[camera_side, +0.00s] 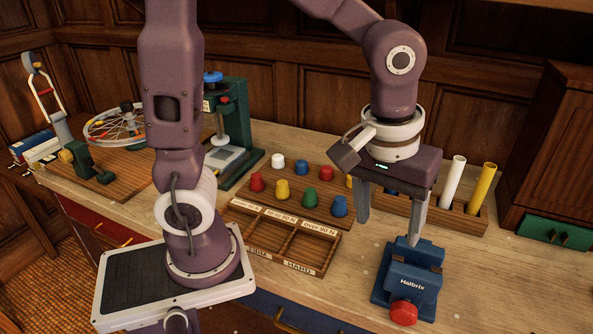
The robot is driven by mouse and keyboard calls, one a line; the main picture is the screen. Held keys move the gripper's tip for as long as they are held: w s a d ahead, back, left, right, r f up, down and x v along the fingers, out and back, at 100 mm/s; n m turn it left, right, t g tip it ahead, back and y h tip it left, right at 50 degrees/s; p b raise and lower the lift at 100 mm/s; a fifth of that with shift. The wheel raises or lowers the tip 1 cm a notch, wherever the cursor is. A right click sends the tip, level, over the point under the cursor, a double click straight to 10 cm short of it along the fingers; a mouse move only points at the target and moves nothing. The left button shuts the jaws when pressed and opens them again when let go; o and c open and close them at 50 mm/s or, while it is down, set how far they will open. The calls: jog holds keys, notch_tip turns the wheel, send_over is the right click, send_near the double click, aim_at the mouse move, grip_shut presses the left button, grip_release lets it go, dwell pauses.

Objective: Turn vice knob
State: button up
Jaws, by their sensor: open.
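A blue vice (412,278) labelled "Halbrix" stands on the bench at the lower right. Its red knob (403,313) faces the front of the bench. My gripper (389,232) points down above and behind the vice, with its two grey fingers apart and nothing between them. The right finger's tip is close to the back of the vice in the picture; I cannot tell whether they touch. The left finger is to the left of the vice. The knob is in full view, in front of and below the fingers.
A wooden tray with compartments (328,260) lies left of the vice. Behind it, a wooden board (298,213) holds several coloured caps. White and yellow tubes (481,188) stand in a rack at the right. A green press (235,120) stands at the back. Bench right of the vice is clear.

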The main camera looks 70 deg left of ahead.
jog(key=s+a+r+m+t, duration=0.1)
jog(key=s+a+r+m, duration=0.1)
jog(key=s+a, duration=0.2)
jog(key=s+a+r+m+t, duration=0.2)
jog(key=s+a+r+m, duration=0.1)
jog(key=s, duration=0.4)
jog(key=shift+s+a+r+m+t, duration=0.15)
jog(key=shift+a+r+m+t, duration=0.15)
jog(key=shift+a+r, duration=0.05)
